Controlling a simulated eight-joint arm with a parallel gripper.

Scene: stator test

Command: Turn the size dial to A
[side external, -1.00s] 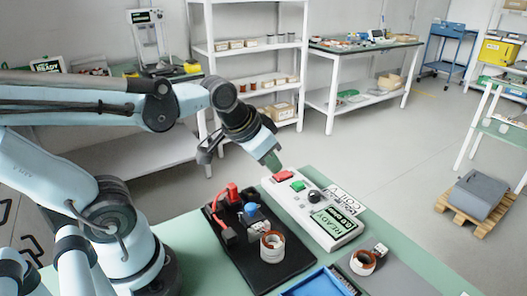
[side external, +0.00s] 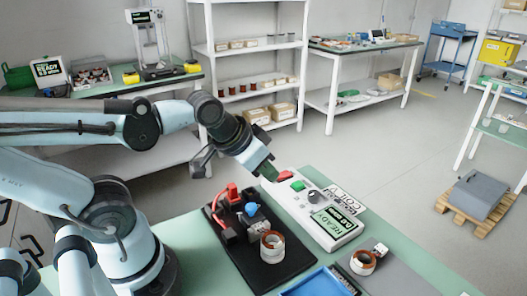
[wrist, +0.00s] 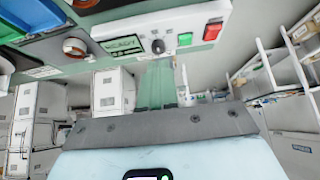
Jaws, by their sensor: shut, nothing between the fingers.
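The white test box (side external: 318,222) stands on the green bench. Its dial is a small dark round knob (side external: 313,197) between the green button (side external: 298,186) and the READY screen (side external: 331,217). The dial also shows in the wrist view (wrist: 158,46), with a light mark on it; its setting letters are too small to read. My gripper (side external: 270,173) is shut and empty, with its greenish fingertips near the red button (side external: 285,176) at the box's far end, apart from the dial. I cannot tell whether the tips touch the box.
A black tray (side external: 275,278) left of the box holds red clamps (side external: 232,192), a blue knob (side external: 251,210) and a copper-wound ring (side external: 272,246). Another ring (side external: 363,262) sits on a grey mat beside a blue bin (side external: 318,284). The bench right of the box is clear.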

